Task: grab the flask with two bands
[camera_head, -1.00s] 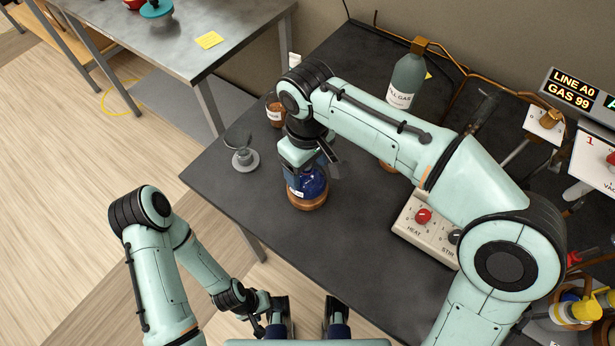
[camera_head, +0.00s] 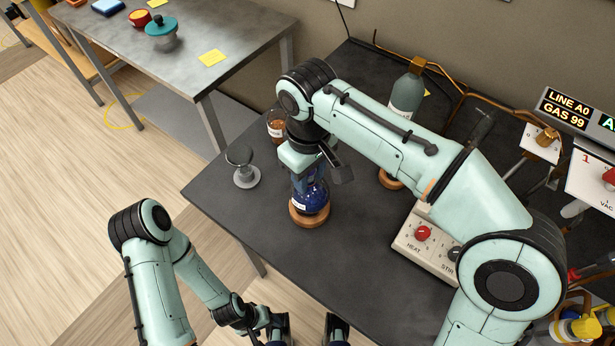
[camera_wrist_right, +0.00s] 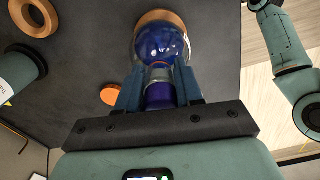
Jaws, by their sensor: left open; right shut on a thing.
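A round flask (camera_head: 313,199) with dark blue contents and a white label is at a cork ring (camera_head: 309,217) on the dark bench. In the right wrist view the flask (camera_wrist_right: 160,42) has its neck between the fingers of my right gripper (camera_wrist_right: 158,85), which is shut on it. In the head view my right gripper (camera_head: 310,172) is above the flask's body and partly hides the neck. I cannot count its bands or tell whether it touches the ring. My left gripper (camera_head: 263,320) is low in the view, away from the flask, and open.
An amber bottle (camera_head: 277,127) and a grey stand (camera_head: 244,172) are left of the flask. A tall grey-green bottle (camera_head: 406,95) stands behind, a hotplate (camera_head: 425,240) to the right. An orange disc (camera_wrist_right: 111,94) lies near the flask. The bench front is clear.

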